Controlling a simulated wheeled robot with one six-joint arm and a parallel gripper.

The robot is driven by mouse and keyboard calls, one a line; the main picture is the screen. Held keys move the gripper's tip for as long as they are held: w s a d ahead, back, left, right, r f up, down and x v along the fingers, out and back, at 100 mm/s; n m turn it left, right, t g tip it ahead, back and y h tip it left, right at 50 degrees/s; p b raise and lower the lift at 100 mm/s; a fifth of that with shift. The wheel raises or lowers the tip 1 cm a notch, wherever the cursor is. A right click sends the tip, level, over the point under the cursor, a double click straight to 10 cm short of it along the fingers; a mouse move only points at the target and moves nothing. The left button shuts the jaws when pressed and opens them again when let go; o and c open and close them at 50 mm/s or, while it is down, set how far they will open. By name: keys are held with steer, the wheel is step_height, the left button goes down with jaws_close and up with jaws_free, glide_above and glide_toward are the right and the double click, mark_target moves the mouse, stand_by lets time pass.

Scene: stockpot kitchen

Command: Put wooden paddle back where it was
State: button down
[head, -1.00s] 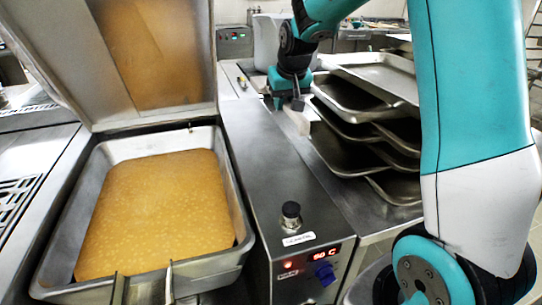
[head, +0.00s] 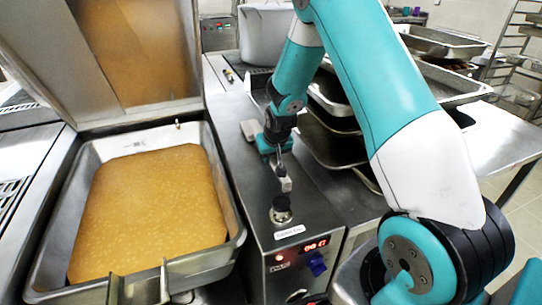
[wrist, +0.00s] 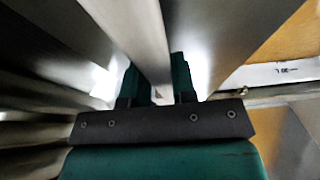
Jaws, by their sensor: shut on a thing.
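My gripper (head: 279,162) is over the steel counter beside the tilting pan, just behind the black knob, pointing down. It is shut on the wooden paddle. In the wrist view the paddle (wrist: 137,38) is a long pale bar that runs between the two dark fingers (wrist: 155,88) and out of the top of the picture. In the head view a short pale end of the paddle (head: 286,184) shows below the fingers. A pale grey piece (head: 250,130) shows left of the gripper; I cannot tell whether it belongs to the paddle.
The open pan (head: 232,215) holds yellow-brown food on the left, its lid raised. A black knob (head: 281,210) and a lit control panel (head: 300,255) are at the counter's front. Stacked trays (head: 330,142) stand close on the right. A grey pot (head: 265,35) is at the back.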

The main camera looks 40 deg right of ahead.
steer(key=shift+f, duration=0.25)
steer(key=shift+f, duration=0.2)
steer(key=c, duration=0.9)
jaws_free()
steer(key=shift+r, duration=0.1)
steer(key=shift+c, duration=0.2)
steer(key=b+v, duration=0.1)
steer(key=v, duration=1.1)
steer(key=s+a+r+n+g+y, duration=0.1)
steer(key=s+a+r+n, duration=0.1)
steer(key=s+a+r, duration=0.3)
steer(key=s+a+n+y, duration=0.2)
steer(key=s+a, duration=0.1)
steer(key=a, duration=0.4)
steer(key=s+a+r+n+g+y, duration=0.1)
steer(key=s+a+r, duration=0.25)
steer(key=a, duration=0.25)
steer(key=s+a+r+n+g, duration=0.1)
steer(key=s+a+n, duration=0.1)
steer(key=s, duration=0.5)
steer(key=s+a+r+n+g+y, duration=0.1)
steer(key=s+a+n, duration=0.2)
steer(key=s, duration=0.4)
steer(key=shift+s+a+r, duration=0.15)
steer(key=shift+a+r, duration=0.25)
steer(key=shift+a, duration=0.4)
